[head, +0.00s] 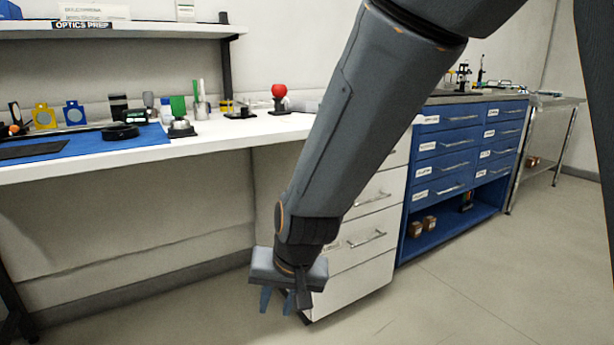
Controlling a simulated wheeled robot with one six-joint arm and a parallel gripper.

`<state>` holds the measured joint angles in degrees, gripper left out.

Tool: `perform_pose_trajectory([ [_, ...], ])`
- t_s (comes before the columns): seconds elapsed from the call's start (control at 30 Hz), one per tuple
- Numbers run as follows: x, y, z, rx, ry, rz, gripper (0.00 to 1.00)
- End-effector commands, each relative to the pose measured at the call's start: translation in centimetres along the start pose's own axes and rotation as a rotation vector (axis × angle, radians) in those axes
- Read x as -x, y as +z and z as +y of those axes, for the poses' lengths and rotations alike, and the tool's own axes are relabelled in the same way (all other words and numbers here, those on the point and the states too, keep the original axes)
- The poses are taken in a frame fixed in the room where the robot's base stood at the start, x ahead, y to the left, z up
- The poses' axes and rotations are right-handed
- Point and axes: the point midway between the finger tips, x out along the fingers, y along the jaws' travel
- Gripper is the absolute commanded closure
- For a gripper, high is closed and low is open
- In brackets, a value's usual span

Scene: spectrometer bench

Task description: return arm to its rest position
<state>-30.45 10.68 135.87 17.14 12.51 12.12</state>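My gripper (277,300) hangs at the end of my arm, low in front of the white bench's drawer unit in the head view. It points down toward the floor. Two bluish fingers show below its grey body, with a gap between them, and nothing is seen held between them. My arm runs from the top right of the view down to the lower middle and hides part of the bench and drawers.
A white bench (230,130) carries a blue mat (85,145), small optics and a red knob (279,90). White drawers (365,237) and a blue drawer cabinet (455,165) stand behind my arm. A metal table (555,101) is farther right. The floor (470,290) at lower right is clear.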

Motion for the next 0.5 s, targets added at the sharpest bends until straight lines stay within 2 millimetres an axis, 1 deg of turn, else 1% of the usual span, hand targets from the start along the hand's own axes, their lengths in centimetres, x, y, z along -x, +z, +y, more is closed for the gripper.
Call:
perform_pose_trajectory([
  [0.03, 1.5, 2.1, 0.2, 0.068, 0.008, -0.044, 0.72],
  [0.1, 3.1, 4.8, 0.8, 0.152, 0.023, -0.104, 0.72],
  [0.2, 4.9, 7.9, 2.0, 0.252, 0.046, -0.176, 0.72],
  [0.3, 6.6, 10.5, 3.1, 0.336, 0.067, -0.237, 0.72],
  [0.5, 9.5, 14.7, 5.7, 0.48, 0.111, -0.342, 0.72],
])
